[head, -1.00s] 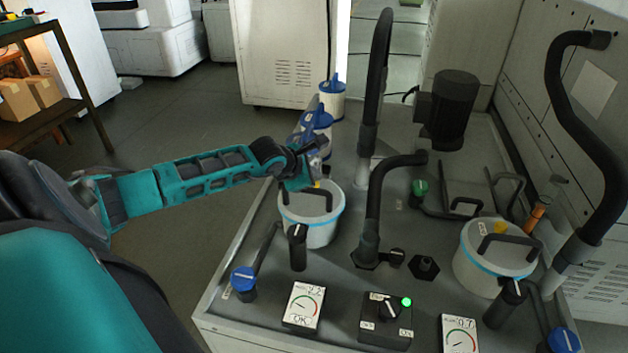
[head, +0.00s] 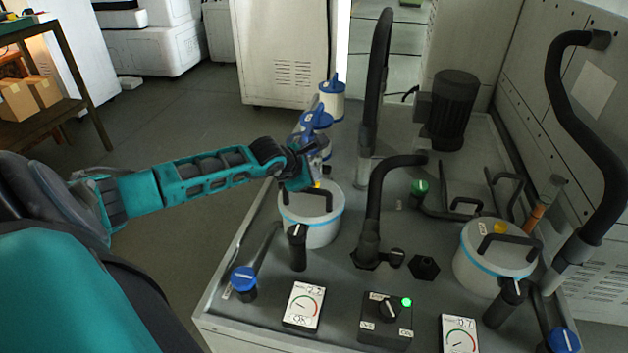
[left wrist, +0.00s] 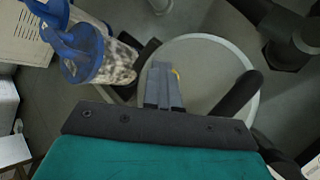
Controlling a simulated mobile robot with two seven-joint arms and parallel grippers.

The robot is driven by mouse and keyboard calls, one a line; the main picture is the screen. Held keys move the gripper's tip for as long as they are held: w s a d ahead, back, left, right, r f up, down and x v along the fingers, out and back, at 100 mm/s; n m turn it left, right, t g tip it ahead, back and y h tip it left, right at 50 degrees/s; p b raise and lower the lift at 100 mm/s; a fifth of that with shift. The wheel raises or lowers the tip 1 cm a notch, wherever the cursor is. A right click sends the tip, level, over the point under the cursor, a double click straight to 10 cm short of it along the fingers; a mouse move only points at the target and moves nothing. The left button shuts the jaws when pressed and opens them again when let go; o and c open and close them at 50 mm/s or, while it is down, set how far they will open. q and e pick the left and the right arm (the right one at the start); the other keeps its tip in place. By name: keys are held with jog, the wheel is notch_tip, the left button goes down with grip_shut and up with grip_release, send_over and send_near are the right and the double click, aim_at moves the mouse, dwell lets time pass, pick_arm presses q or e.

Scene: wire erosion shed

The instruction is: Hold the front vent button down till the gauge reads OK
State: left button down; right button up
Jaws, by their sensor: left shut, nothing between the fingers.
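My left gripper (head: 312,178) is shut and empty. It points down at the lid of the left white pot (head: 310,226), which has a blue band and a black handle. A small yellow button (head: 318,184) shows right at its fingertips, mostly hidden. My right gripper is not in view.
A right pot (head: 492,262) has its own yellow button (head: 501,227) and a gauge (head: 459,336). A switch box (head: 386,321) shows a lit green lamp. Black bent pipes (head: 378,200) rise beside the left pot. Blue-topped canisters (head: 332,100) stand behind my gripper.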

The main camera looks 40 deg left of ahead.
pick_arm(q)
jog(key=shift+s+d+f, duration=0.1)
jog(key=shift+s+f, duration=0.15)
jog(key=shift+f, duration=0.25)
jog(key=shift+w+r+p, duration=0.15)
jog(key=shift+r+p, duration=0.35)
jog(key=shift+r, duration=0.4)
jog(key=shift+w+r, duration=0.1)
jog(key=shift+r+p, duration=1.75)
jog(key=shift+r, duration=0.9)
